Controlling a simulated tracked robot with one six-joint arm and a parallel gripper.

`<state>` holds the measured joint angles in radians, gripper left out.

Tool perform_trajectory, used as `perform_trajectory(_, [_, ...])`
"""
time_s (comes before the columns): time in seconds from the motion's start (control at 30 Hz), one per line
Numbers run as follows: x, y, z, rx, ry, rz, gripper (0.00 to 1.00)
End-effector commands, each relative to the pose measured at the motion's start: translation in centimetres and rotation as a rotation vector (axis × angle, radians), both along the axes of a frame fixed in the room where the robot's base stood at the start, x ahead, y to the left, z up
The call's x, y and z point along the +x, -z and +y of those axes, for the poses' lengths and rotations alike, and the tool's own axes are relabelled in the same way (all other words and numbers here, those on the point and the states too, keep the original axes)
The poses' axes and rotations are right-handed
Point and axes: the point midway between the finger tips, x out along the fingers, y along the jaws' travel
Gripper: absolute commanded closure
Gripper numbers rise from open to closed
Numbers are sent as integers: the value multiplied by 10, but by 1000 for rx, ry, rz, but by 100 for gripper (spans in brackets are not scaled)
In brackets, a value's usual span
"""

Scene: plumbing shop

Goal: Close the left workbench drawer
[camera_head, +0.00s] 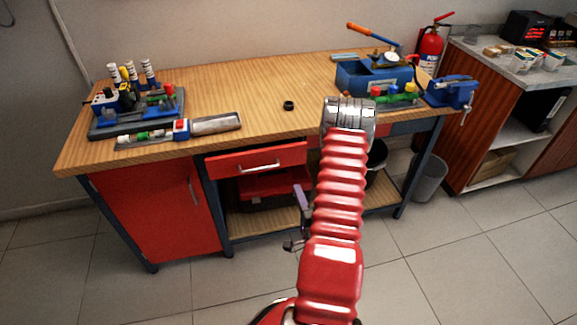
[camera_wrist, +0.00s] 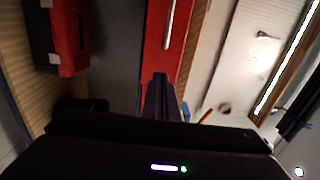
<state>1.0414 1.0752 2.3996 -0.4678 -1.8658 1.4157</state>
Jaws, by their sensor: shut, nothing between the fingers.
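The left workbench drawer (camera_head: 256,160) has a red front with a pale bar handle (camera_head: 260,167), just under the wooden worktop. The picture does not show clearly how far it stands out. In the wrist view the red drawer front (camera_wrist: 158,50) appears sideways, with its handle (camera_wrist: 170,22) near the top edge. My gripper (camera_head: 298,188) is in front of the workbench, low and near the drawer's right end. Its purple fingers (camera_wrist: 160,85) are together and empty, overlapping the drawer front in the wrist view. I cannot tell whether they touch it. My arm hides the bench right of the drawer.
A red cabinet door (camera_head: 150,212) is left of the drawer. A red toolbox (camera_head: 268,190) sits on the shelf below and also shows in the wrist view (camera_wrist: 70,35). The worktop (camera_head: 250,95) carries tools and fittings. A bin (camera_head: 430,177) stands at right; the floor in front is clear.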

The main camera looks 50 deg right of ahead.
Motion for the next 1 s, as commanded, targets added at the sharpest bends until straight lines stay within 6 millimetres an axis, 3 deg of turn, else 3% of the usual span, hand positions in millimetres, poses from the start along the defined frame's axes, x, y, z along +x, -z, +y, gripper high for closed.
perform_trajectory(0.53, [4,0,-4,1,3,-9,100])
perform_trajectory(1.0, [57,-1,-40,0,2,-10,100])
